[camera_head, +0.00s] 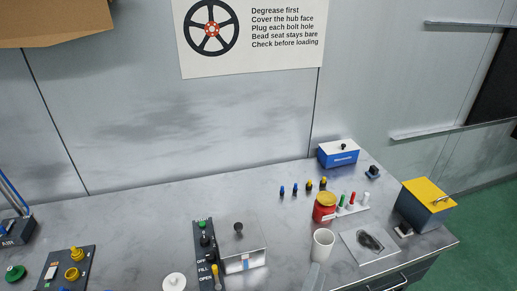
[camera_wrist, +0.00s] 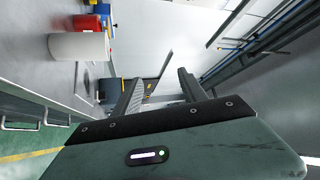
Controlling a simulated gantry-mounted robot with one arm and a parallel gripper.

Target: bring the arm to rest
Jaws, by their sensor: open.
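My gripper (camera_wrist: 158,88) shows in the wrist view with its two dark fingers spread apart and nothing between them. The wrist view looks sideways along the bench. A white cup (camera_wrist: 78,46) stands to the left of the fingers in that view, apart from them. In the head view the white cup (camera_head: 323,243) stands upright on the grey bench. A pale narrow piece at the bottom edge of the head view, just below the cup, may be part of my arm; I cannot tell. The gripper's fingers are not clearly visible in the head view.
Behind the cup stands a red jar with a yellow lid (camera_head: 325,207). A rack of coloured pens (camera_head: 352,205), a grey tray (camera_head: 370,243) and a yellow-topped bin (camera_head: 427,205) are to the right. A metal box (camera_head: 242,245) and switch panel (camera_head: 205,255) are left.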

